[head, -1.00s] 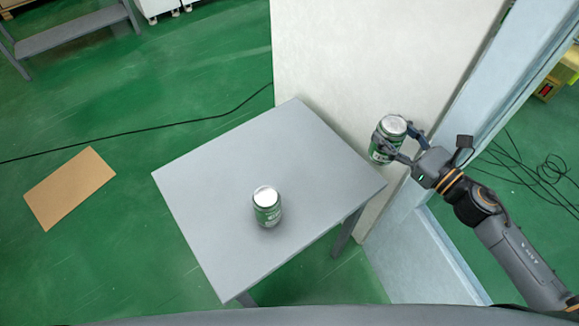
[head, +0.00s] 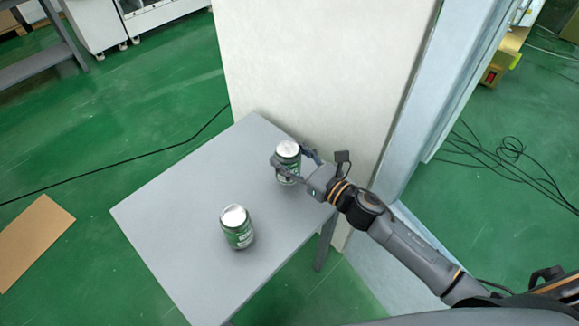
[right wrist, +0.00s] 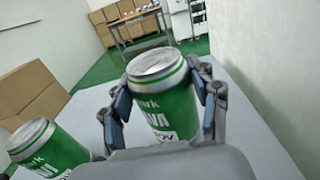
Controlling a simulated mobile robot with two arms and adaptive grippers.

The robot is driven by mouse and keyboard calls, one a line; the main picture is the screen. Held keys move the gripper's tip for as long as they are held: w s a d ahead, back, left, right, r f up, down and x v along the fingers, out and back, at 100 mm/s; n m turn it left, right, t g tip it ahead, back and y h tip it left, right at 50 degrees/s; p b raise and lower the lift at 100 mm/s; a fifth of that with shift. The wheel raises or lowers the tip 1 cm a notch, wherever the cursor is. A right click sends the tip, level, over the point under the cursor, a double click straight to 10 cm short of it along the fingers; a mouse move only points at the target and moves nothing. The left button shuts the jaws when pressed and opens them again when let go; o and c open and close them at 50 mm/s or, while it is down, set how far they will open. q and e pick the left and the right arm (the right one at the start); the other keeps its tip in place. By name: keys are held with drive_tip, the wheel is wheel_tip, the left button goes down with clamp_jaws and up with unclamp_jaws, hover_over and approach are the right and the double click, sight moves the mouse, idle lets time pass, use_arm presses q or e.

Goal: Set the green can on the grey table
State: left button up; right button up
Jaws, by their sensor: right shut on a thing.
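A green can with a silver top (head: 288,163) is held upright in my right gripper (head: 290,168), whose fingers close on its sides. In the head view it appears over the right back part of the grey table (head: 180,205). I cannot tell whether its base touches the tabletop. In the right wrist view the held can (right wrist: 165,95) sits between the two fingers. A second green can (head: 237,228) stands upright on the table, nearer the front; it also shows in the right wrist view (right wrist: 48,150) at lower left. My left gripper is not in view.
A pale wall panel (head: 320,80) stands right behind the table, close to my right gripper. A brown cardboard sheet (head: 32,240) and a black cable (head: 120,162) lie on the green floor. The left part of the tabletop is clear.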

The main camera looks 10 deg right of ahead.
sight(297, 170)
drive_tip(key=shift+f+b, duration=1)
drive_tip(key=shift+f, duration=0.55)
drive_tip(key=shift+f, duration=0.2)
drive_tip(key=o, duration=1.5)
drive_tip(key=shift+r, duration=0.15)
drive_tip(key=b+v, duration=0.2)
drive_tip(key=v, duration=0.8)
drive_tip(key=shift+s+d, duration=0.2)
drive_tip(key=shift+s, duration=0.15)
drive_tip(key=shift+s+d, duration=0.35)
drive_tip(key=shift+s, duration=0.15)
